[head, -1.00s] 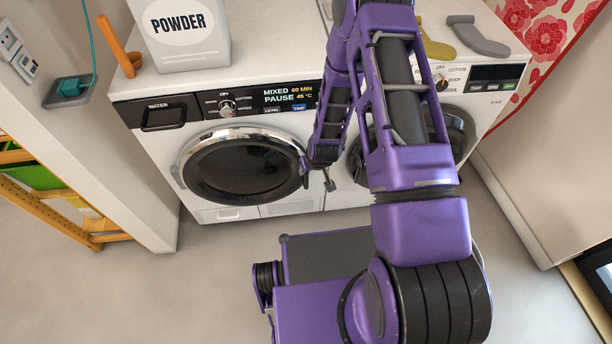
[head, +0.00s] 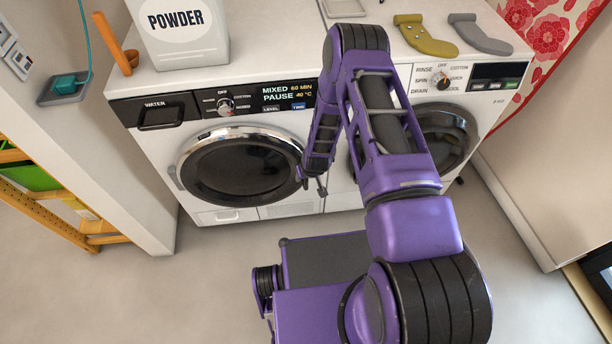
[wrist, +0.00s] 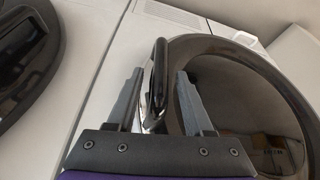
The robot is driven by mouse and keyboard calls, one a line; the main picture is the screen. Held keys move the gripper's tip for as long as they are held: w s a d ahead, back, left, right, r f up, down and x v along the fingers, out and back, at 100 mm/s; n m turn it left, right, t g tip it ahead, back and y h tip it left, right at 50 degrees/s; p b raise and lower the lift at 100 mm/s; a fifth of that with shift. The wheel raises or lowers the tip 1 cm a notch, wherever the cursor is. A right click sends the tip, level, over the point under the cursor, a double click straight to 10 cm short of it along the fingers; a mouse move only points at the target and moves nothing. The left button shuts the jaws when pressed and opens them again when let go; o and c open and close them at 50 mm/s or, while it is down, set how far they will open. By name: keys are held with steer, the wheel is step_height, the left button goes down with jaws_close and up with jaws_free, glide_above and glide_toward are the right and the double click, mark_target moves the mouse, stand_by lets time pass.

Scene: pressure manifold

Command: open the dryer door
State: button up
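The dryer (head: 180,215) is the left white machine, with a water drawer and a lit display. Its round door (head: 240,170) has a chrome rim and dark glass and looks closed. My gripper (head: 314,184) is low at the door's right edge, and the handle is mostly hidden there in the head view. In the wrist view, which appears upside down, the dark, chrome-edged handle (wrist: 156,85) stands between the two fingers of my gripper (wrist: 160,75). The fingers are apart, with a visible gap on each side of the handle. The dark door glass (wrist: 255,100) lies to the right.
A second machine with a dark round door (head: 445,138) stands close on the right, partly behind my arm. A powder box (head: 180,35), an orange object (head: 120,45) and two socks (head: 425,38) are on top. An orange shelf (head: 50,205) stands left. The front floor is clear.

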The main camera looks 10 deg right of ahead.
jaws_close()
stand_by(1.2)
